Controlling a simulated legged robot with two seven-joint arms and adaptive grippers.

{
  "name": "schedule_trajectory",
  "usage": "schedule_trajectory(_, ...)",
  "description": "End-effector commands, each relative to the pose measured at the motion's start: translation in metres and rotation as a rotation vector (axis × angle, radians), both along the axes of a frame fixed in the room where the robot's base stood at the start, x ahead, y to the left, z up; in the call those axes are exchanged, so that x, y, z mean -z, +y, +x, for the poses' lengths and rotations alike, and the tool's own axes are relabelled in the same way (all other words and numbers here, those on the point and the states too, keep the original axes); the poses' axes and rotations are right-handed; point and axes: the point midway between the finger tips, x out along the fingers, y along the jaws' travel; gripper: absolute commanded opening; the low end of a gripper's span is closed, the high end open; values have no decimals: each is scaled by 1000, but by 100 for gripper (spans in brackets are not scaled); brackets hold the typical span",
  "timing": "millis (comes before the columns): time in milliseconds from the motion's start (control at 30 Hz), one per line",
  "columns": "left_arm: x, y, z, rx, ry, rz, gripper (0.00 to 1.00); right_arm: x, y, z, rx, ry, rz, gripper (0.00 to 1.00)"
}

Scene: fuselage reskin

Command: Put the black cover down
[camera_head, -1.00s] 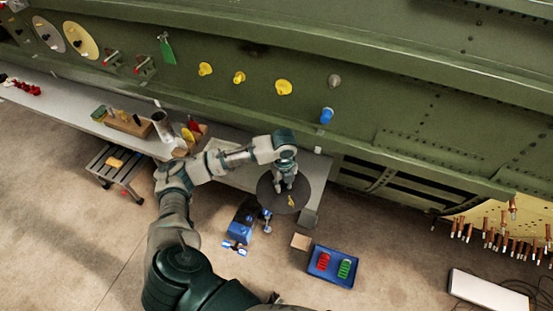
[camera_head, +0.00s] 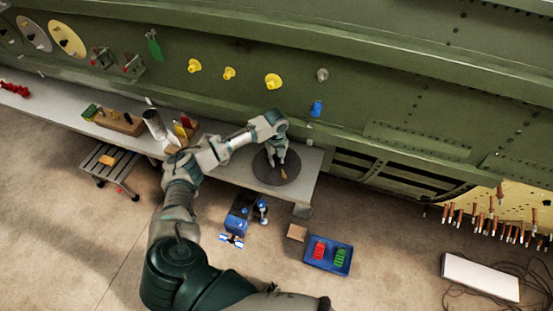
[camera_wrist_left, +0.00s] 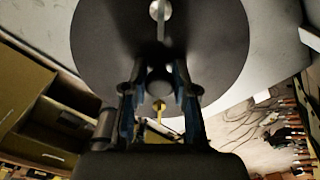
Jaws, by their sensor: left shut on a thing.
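My left gripper (camera_head: 278,158) reaches down to the middle of the disc. In the left wrist view the cover (camera_wrist_left: 95,45) fills the upper middle, and the fingers of my left gripper (camera_wrist_left: 160,95) are shut on a round knob near its centre. I cannot tell whether the disc touches the bench top. My right gripper is not in view.
The grey bench (camera_head: 235,172) runs along the green fuselage (camera_head: 400,100). A wooden block with tools (camera_head: 120,122) and a metal cup (camera_head: 154,124) stand farther left on it. A blue tray (camera_head: 312,262) and a step stool (camera_head: 108,168) are on the floor.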

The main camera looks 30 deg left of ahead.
Motion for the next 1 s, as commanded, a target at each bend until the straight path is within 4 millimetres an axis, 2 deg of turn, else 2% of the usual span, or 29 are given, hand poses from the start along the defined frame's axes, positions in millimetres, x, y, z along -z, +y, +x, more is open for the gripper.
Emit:
schedule_trajectory(33, 1, 0, 0, 0, 2, 1, 30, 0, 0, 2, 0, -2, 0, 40)
schedule_trajectory(100, 1, 0, 0, 0, 2, 1, 47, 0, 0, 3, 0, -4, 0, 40)
schedule_trajectory(133, 1, 0, 0, 0, 2, 1, 52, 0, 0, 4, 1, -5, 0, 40)
schedule_trajectory(433, -1, -1, 0, 0, 1, 2, 52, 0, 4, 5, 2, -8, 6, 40)
schedule_trajectory(533, -8, 0, 0, 0, -1, 2, 52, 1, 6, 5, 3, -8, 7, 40)
schedule_trajectory(667, -29, 0, 1, 1, -3, 1, 52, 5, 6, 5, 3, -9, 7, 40)
schedule_trajectory(900, -83, 1, 1, 0, -3, 1, 52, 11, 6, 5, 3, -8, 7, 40)
schedule_trajectory(1000, -101, 1, 1, 0, -2, 1, 52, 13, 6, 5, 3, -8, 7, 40)
